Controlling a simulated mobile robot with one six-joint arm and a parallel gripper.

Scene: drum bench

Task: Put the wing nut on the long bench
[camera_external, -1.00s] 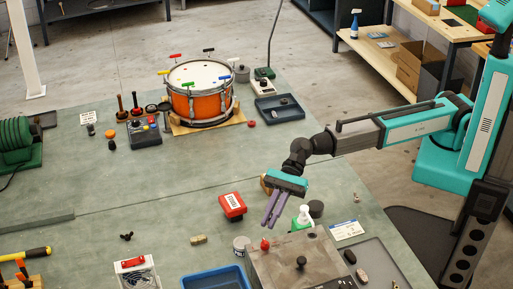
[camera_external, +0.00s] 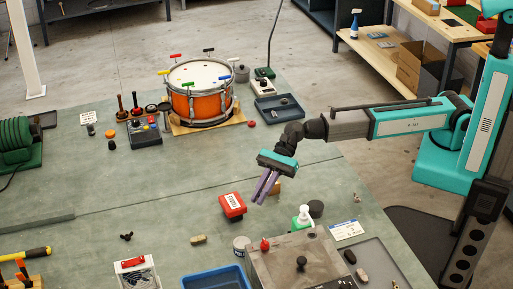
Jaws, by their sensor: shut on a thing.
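My gripper (camera_external: 259,201) hangs over the long bench (camera_external: 180,205), its purple fingers pointing down and slightly left. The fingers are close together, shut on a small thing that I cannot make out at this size. The tips are just right of a red box with a white label (camera_external: 232,206). A tan object (camera_external: 275,187) is partly hidden behind the fingers. A small dark, lobed piece (camera_external: 127,236) lies on the bench at the lower left. It may be a wing nut, but I cannot tell.
An orange drum (camera_external: 200,92) stands at the back of the bench. A blue bin (camera_external: 213,277), a grey metal box (camera_external: 295,265) and a white-and-green bottle (camera_external: 303,217) stand at the front. The bench's middle left is mostly clear.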

